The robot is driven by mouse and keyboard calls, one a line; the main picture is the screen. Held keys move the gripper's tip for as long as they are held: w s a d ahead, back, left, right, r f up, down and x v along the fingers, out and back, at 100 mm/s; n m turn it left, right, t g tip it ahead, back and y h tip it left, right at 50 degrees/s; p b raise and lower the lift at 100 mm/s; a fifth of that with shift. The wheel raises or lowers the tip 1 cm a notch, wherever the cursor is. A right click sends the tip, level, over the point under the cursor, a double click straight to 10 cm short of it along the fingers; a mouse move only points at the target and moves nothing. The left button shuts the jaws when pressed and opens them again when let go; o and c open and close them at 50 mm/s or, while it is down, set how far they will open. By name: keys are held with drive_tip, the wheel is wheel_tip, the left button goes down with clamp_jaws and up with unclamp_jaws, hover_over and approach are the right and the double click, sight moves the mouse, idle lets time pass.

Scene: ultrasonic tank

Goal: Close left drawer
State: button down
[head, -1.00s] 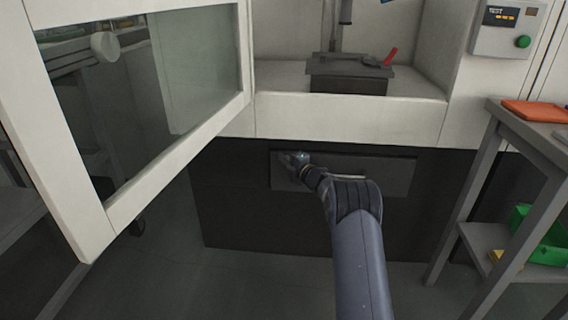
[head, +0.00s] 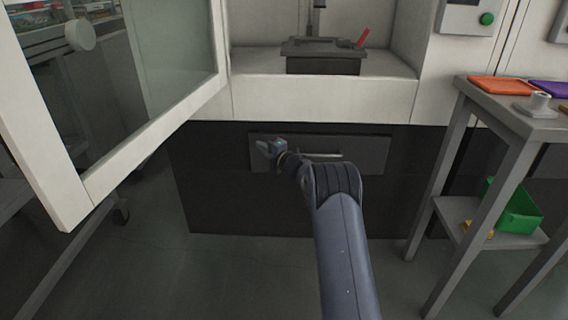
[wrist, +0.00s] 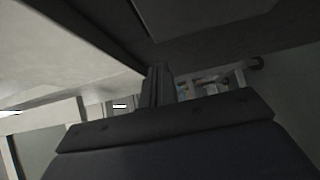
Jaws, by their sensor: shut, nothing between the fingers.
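The dark grey drawer front (head: 376,152) is set in the dark lower cabinet below the white machine, with a pale bar handle (head: 326,156) across it. It looks almost flush with the cabinet; I cannot tell whether a small gap is left. My gripper (head: 268,148) is shut and empty, in front of the left part of the drawer front, left of the handle. Whether it touches the panel is unclear. My arm hides part of the drawer's lower edge. In the wrist view the shut fingers (wrist: 158,85) show, and a dark panel (wrist: 205,15) fills the top.
A glazed white door (head: 150,150) stands open at the left. A grey side table (head: 520,118) stands at the right, with an orange tray (head: 500,86) on top and a green bin (head: 516,208) on its lower shelf. The floor before the cabinet's left part is clear.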

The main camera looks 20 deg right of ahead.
drive_tip(key=p+v, duration=0.2)
drive_tip(key=v, duration=0.7)
drive_tip(key=shift+d+f, duration=0.1)
